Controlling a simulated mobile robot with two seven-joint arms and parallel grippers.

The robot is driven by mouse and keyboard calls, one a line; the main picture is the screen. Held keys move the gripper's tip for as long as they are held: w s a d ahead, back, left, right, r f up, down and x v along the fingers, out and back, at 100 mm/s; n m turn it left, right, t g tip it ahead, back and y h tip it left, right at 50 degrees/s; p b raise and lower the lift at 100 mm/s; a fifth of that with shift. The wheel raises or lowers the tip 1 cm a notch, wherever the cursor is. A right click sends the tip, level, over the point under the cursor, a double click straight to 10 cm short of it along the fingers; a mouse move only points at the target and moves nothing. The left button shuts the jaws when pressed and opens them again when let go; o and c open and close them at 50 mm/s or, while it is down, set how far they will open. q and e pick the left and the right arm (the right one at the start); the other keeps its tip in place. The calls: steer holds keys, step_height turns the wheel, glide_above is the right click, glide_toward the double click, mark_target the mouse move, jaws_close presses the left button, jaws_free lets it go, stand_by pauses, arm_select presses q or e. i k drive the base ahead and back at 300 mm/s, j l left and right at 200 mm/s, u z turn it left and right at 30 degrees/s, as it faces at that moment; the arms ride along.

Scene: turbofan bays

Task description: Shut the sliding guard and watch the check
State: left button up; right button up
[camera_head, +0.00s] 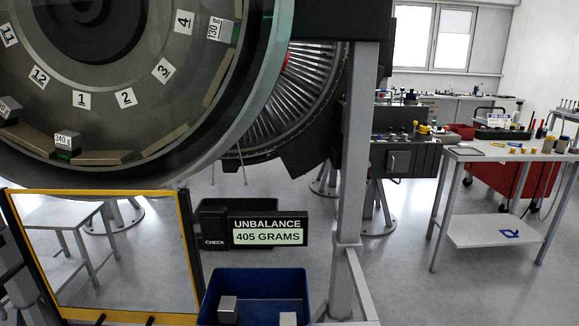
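The sliding guard (113,192) is a clear panel in a yellow frame at the lower left. It stands below the large grey rotor disc (120,115), whose numbered face is largely uncovered. The check display (268,230) stands right of the guard and reads "UNBALANCE 405 GRAMS". A dark box marked "CHECK" (214,243) adjoins its left side. Weights with labels sit on the disc's rim, among them one marked 140 g (66,142) and one marked 130 g (219,31). I cannot make out either gripper in this view.
A blue bin (255,280) with metal blocks stands below the display. A grey upright post (353,150) rises right of it. A bladed fan (295,110) is behind the disc. A side table (500,153) with small items and a red cart (512,180) are at the right.

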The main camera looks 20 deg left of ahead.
mark_target(150, 317)
steer(key=u, duration=0.4)
steer(key=j+u, duration=0.15)
steer(key=u, duration=0.2)
steer(key=j+u, duration=0.1)
steer(key=u, duration=0.3)
steer(key=j+u, duration=0.1)
steer(key=u, duration=0.25)
